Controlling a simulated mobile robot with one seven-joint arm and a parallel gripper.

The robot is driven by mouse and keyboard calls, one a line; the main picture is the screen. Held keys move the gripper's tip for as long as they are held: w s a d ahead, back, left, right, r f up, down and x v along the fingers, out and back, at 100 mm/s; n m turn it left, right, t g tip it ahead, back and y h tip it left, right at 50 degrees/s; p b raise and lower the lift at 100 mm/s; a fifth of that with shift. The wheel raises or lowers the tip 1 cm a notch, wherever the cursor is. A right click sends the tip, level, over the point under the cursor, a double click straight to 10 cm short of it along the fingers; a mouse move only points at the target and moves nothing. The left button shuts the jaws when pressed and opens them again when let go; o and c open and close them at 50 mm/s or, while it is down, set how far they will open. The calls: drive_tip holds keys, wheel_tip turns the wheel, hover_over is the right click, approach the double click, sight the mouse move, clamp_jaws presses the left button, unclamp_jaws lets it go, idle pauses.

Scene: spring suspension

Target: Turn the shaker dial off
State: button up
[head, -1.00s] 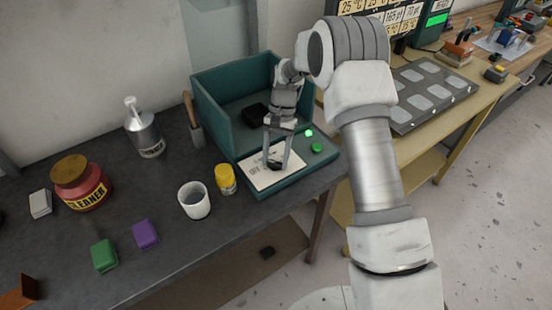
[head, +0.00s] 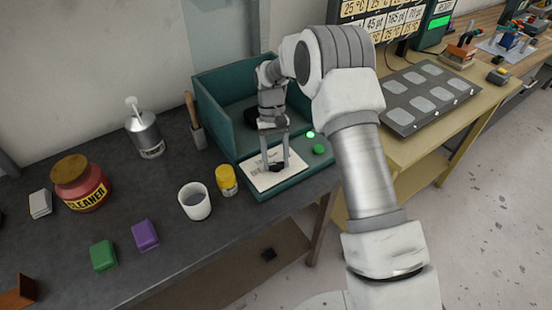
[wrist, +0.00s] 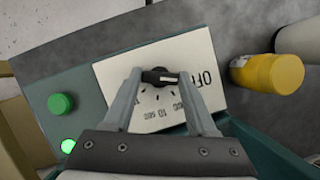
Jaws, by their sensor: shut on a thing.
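The shaker dial (wrist: 160,76) is a small black knob with a pale stripe, on a white label plate (wrist: 120,76). In the wrist view the knob lies roughly crosswise, its right end toward the word OFF. I cannot tell which end is the pointer. My gripper (wrist: 159,72) is shut on the dial, a finger at each end of it. In the head view my gripper (head: 275,168) reaches down to the plate, and the dial shows only as a dark spot between the fingertips. The shaker (head: 225,130) is a teal open-topped box with this front panel.
A lit green lamp (head: 310,134) and a green button (head: 319,149) sit on the panel. A yellow-capped jar (head: 226,180) stands close beside the plate, with a white cup (head: 194,201) farther left. The box wall rises behind my gripper.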

drive_tip(key=o, duration=1.4)
drive_tip(key=shift+c, duration=0.2)
drive_tip(key=d+v, duration=0.1)
drive_tip(key=v, duration=1.1)
drive_tip(key=shift+a, duration=0.45)
drive_tip(key=shift+r, duration=0.15)
drive_tip(key=s+d+r+m+t+y, duration=0.1)
drive_tip(key=s+d+r+t, duration=0.2)
drive_tip(key=s+d+r, duration=0.45)
drive_tip(key=s+d+r+t, duration=0.2)
drive_tip(key=s+r, duration=0.3)
drive_tip(key=r, duration=0.5)
drive_tip(key=s+d+f+t, duration=0.1)
drive_tip(key=s+d+t, duration=0.1)
drive_tip(key=s, duration=0.7)
drive_tip(key=s+d+f+m+t, duration=0.1)
drive_tip(key=s+d+t, duration=0.2)
drive_tip(key=s, duration=0.6)
drive_tip(key=shift+d, duration=0.45)
